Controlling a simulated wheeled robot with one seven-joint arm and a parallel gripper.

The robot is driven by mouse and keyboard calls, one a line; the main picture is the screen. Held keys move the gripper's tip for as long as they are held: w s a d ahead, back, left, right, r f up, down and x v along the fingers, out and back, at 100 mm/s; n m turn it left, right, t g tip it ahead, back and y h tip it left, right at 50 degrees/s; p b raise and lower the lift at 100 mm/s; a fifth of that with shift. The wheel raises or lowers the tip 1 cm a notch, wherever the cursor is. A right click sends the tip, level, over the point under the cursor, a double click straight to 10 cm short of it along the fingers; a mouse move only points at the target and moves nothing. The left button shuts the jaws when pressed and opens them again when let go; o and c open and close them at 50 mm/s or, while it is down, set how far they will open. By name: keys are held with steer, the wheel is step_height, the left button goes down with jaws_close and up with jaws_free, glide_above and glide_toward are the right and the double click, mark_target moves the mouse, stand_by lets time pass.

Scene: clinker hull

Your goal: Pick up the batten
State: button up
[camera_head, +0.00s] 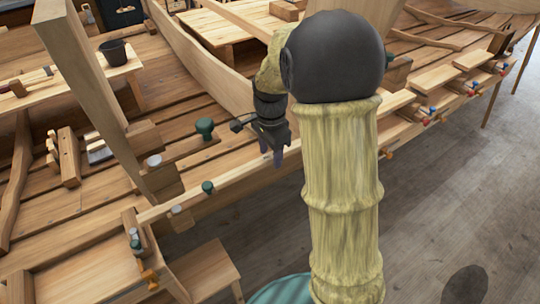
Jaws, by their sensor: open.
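A long, thin, pale wooden strip, which looks like the batten (230,177), runs from the lower left up to the right along the hull's edge. Part of it is hidden behind my arm. My gripper (271,158) is open and points down at the strip near the picture's middle. Its dark fingers overlap the strip in this view. I cannot tell whether they straddle it, touch it or hang above it.
Green-knobbed clamps (207,187) stand left of my gripper. Several coloured clamps (432,113) line the hull edge at right. A tall plank (85,80) rises at left. A black bucket (113,52) sits on a bench behind. Grey floor (440,200) is open at right.

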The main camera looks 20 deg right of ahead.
mark_target(272, 157)
stand_by(0.4)
jaws_close()
steer(key=shift+r+b, duration=0.15)
steer(key=shift+b, duration=0.2)
steer(key=shift+s+r+b, duration=0.15)
steer(key=shift+r+b, duration=0.05)
steer(key=shift+b, duration=0.15)
step_height(272, 157, up, 10)
steer(key=r+b, duration=0.1)
steer(key=s+d+b, duration=0.2)
steer(key=s+b, duration=0.1)
steer(key=s, duration=0.6)
steer(key=s+d+b, duration=0.2)
steer(key=s+b, duration=0.1)
steer(key=s, duration=0.7)
steer(key=shift+s+b, duration=0.15)
steer(key=shift+b, duration=0.15)
steer(key=shift+d, duration=0.1)
